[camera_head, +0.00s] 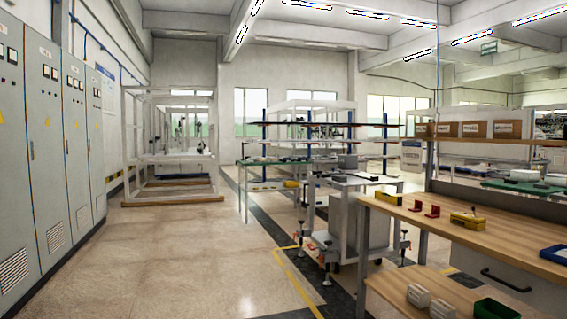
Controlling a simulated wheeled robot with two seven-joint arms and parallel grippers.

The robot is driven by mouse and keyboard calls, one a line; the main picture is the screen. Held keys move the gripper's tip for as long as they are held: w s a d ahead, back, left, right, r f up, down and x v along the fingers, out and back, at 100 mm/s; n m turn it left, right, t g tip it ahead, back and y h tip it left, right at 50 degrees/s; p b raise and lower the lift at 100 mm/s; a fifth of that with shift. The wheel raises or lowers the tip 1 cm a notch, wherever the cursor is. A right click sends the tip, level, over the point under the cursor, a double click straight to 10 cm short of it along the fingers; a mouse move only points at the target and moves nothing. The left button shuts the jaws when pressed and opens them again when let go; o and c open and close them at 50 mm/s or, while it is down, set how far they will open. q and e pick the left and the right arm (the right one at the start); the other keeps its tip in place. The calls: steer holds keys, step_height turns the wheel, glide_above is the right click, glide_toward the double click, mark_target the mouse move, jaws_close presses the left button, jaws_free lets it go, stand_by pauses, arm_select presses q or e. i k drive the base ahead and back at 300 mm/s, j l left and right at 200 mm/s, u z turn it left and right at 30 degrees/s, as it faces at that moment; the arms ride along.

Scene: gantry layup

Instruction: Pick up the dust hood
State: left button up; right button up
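I cannot clearly make out a dust hood in the head view. A small grey box (347,161) stands on the top of a white wheeled cart (350,181) near the middle, but I cannot tell what it is. Other small parts on the cart and tables are too small to name. Neither of my grippers is in view.
Grey cabinets (50,150) line the left wall. A white gantry frame (130,150) stands behind. A wooden workbench (480,225) at right holds red brackets (432,211), a yellow box (467,219) and a blue tray (553,254). The floor (190,260) left of centre is clear.

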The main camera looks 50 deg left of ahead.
mark_target(348, 162)
steer(key=u, duration=1.65)
steer(key=i+j+u, duration=0.1)
steer(key=i+u, duration=0.35)
steer(key=i, duration=5.95)
steer(key=i+j+z, duration=0.1)
steer(key=i+z, duration=0.25)
steer(key=i, duration=0.15)
steer(key=i+j+z, duration=0.3)
steer(key=i, duration=0.15)
steer(key=i+j+z, duration=0.2)
steer(key=i+z, duration=0.15)
steer(key=i, duration=0.1)
